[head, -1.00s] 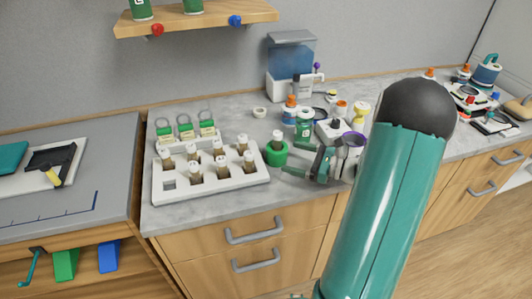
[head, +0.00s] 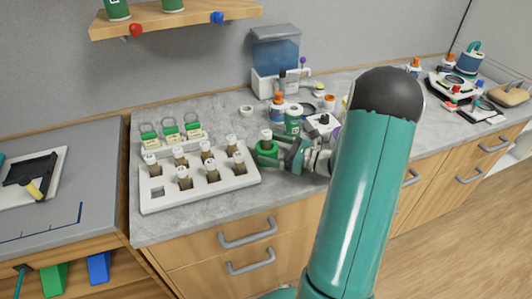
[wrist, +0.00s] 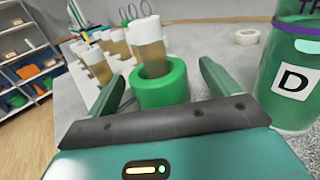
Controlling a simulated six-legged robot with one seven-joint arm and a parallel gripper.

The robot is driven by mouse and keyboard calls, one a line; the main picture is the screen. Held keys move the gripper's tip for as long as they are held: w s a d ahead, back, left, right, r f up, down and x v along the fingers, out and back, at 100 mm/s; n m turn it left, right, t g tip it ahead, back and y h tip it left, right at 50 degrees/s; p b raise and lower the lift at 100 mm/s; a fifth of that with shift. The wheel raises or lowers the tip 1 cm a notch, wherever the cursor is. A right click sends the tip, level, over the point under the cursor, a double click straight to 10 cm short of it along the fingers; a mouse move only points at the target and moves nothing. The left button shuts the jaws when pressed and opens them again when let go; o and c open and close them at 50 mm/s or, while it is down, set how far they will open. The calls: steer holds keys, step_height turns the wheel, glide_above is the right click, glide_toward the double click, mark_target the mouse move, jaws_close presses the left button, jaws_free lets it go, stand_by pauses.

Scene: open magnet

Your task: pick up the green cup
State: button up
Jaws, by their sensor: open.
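The green cup (head: 266,156) stands on the grey counter, just right of the white vial rack. In the wrist view the green cup (wrist: 160,90) is a thick-walled ring with an amber, white-capped vial (wrist: 149,45) upright in it. My gripper (wrist: 161,76) is open, with one finger to the left of the cup and one to the right. The cup sits between or just ahead of the fingertips; exact contact is hard to tell. In the head view my gripper (head: 285,155) is right beside the cup, partly hidden by my arm.
The white rack (head: 207,192) of several vials is close on the cup's left. A green jar marked D (wrist: 292,85) stands close to the right finger. A white tape roll (wrist: 247,36) lies beyond. Bottles and a water tank (head: 275,55) stand behind.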

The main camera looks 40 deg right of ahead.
mark_target(262, 147)
steer(key=x, duration=0.3)
steer(key=shift+w+a+f, duration=0.1)
steer(key=shift+a+f, duration=0.05)
steer(key=shift+a, duration=0.15)
steer(key=c, duration=1.2)
steer(key=shift+r, duration=0.5)
step_height(262, 147, up, 2)
steer(key=shift+r, duration=0.1)
steer(key=s+a+r, duration=0.1)
steer(key=s+r, duration=0.2)
steer(key=s, duration=0.1)
steer(key=s+a+r, duration=0.1)
steer(key=s+r, duration=0.2)
steer(key=s, duration=0.2)
steer(key=s+a+r, duration=0.1)
steer(key=s+r, duration=0.3)
steer(key=shift+s+a, duration=0.1)
steer(key=shift+s, duration=0.2)
steer(key=shift+s, duration=0.1)
